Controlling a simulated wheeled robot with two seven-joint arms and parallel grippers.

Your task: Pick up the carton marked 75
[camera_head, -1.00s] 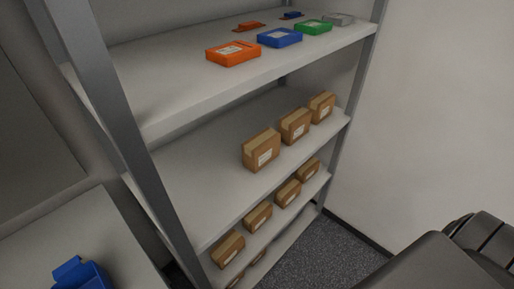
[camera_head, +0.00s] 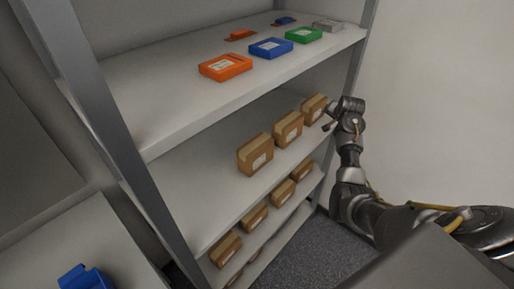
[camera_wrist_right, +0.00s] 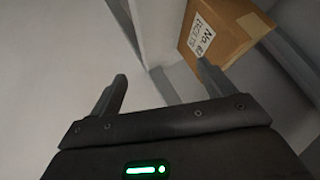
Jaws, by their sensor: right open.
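Three brown cartons stand in a row on the middle shelf: a near one (camera_head: 255,155), a middle one (camera_head: 288,130) and a far one (camera_head: 314,109). Their labels are too small to read in the head view, so I cannot tell which is marked 75. My right gripper (camera_head: 341,122) is in front of the shelf, just right of the far carton. In the right wrist view its fingers (camera_wrist_right: 162,76) are apart and empty. A carton (camera_wrist_right: 232,28) lies beyond the right finger, tilted in the picture; its label begins "No." but the number is unclear. My left gripper is out of view.
More cartons (camera_head: 227,249) stand on the lower shelf (camera_head: 308,187). Orange (camera_head: 225,67), blue (camera_head: 270,48) and green (camera_head: 304,35) boxes lie on the top shelf. A shelf post (camera_head: 357,60) rises close to my right gripper. A blue object (camera_head: 84,279) sits at lower left.

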